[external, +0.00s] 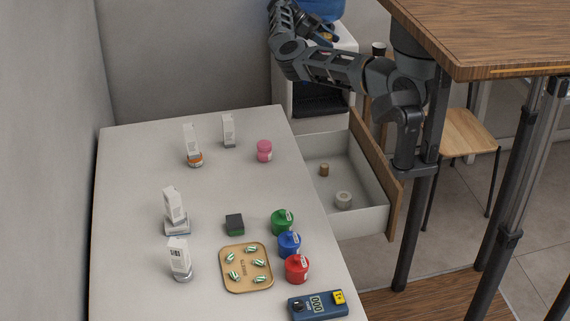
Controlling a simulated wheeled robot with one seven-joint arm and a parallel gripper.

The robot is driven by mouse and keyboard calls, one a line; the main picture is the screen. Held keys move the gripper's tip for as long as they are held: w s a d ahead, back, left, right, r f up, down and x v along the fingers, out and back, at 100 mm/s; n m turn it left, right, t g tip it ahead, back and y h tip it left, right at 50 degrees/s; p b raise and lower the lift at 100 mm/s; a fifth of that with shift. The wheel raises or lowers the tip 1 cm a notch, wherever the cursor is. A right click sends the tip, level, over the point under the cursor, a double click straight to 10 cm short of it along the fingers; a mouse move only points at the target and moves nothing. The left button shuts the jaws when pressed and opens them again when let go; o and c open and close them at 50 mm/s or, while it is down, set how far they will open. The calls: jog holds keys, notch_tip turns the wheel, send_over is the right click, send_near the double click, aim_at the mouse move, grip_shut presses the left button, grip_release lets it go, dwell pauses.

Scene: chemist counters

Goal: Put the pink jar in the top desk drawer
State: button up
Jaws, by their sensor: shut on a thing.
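The pink jar (264,151) stands upright on the white desk, towards its far right edge. The top desk drawer (372,219) is pulled out on the desk's right side and has a wooden front. My gripper (404,168) is at the outer side of that front and is shut on the drawer, apart from the jar. Its fingertips and any handle are hard to make out.
A small brown piece (324,170) and a whitish round piece (343,200) lie in the drawer, with bare floor around them. Green (282,223), blue (289,246) and red (297,269) jars line the desk's right edge. A wooden tabletop (490,40) overhangs at the upper right.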

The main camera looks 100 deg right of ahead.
jog(key=a+f+m+t+y, duration=0.2)
jog(key=a+f+m+t, duration=0.3)
jog(key=a+m+t, duration=0.35)
jog(key=a+f+m+t+y, duration=0.2)
jog(key=a+f+m+t, duration=0.45)
jog(key=a+m, duration=0.2)
jog(key=w+a+r+m+t+h, duration=0.35)
jog(key=w+a, duration=0.55)
jog(key=a, duration=0.4)
jog(key=shift+m+t, duration=0.25)
jog(key=shift+t, duration=0.2)
jog(key=shift+s+d+f+b, duration=0.1)
jog(key=shift+f+b, duration=0.15)
jog(key=shift+f, duration=5.95)
jog(key=shift+w+d+f+b, duration=0.1)
jog(key=shift+d+f+b, duration=0.1)
jog(key=shift+f, duration=6.05)
jog(key=shift+s+d+f+b, duration=0.1)
jog(key=shift+f+b, duration=0.15)
jog(key=shift+f, duration=5.95)
jog(key=shift+f+b, duration=0.3)
jog(key=shift+b, duration=0.1)
